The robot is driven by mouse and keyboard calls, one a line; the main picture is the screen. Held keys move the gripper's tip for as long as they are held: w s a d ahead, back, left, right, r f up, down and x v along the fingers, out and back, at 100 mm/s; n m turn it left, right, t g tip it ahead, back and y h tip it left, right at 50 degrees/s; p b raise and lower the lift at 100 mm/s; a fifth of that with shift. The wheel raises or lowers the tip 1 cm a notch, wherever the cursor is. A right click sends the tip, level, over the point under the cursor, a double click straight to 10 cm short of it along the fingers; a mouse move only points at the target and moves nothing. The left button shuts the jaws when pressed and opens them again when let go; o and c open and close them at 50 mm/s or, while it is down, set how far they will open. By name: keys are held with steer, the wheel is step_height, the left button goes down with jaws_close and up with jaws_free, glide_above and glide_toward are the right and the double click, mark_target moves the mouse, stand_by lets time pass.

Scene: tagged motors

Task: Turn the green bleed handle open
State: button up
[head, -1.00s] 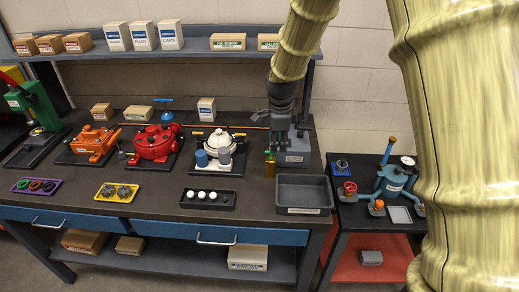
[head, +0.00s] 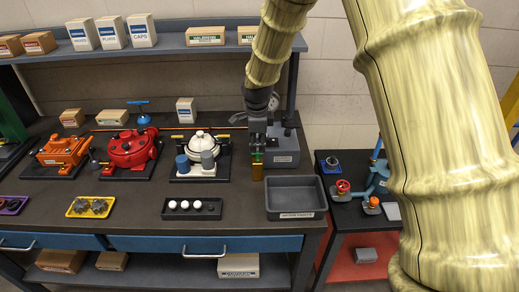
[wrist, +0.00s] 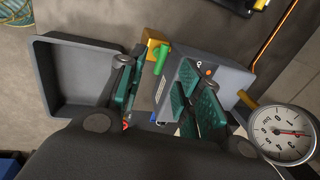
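The green bleed handle (wrist: 161,59) sticks out beside a brass block (wrist: 152,42) at the front of a grey box (wrist: 232,72) with a round gauge (wrist: 283,135). In the head view the handle (head: 258,157) shows as a small green piece just above the brass block. My gripper (wrist: 166,82) is open, its two green-padded fingers spread apart. In the wrist view the handle lies between the fingers, closer to the left one. In the head view my gripper (head: 258,148) is right at the handle and hides part of it. I cannot tell whether a finger touches it.
An empty grey tray (head: 318,207) sits on the bench in front of the box. A white motor (head: 203,146) stands to the left, with red (head: 130,148) and orange (head: 62,152) ones beyond. A small dark tray (head: 194,215) lies in front. A shelf runs above.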

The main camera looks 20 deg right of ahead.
mark_target(259, 153)
steer(key=shift+w+d+f+p, duration=0.15)
steer(key=shift+f+p, duration=0.15)
steer(key=shift+f, duration=0.6)
steer(key=shift+w+f+p, duration=0.15)
steer(key=shift+f+p, duration=0.1)
steer(key=shift+f, duration=0.65)
steer(key=shift+w+d+f+p, duration=0.15)
steer(key=shift+f+p, duration=0.15)
steer(key=shift+f, duration=0.6)
steer(key=shift+a, duration=0.15)
jaws_close()
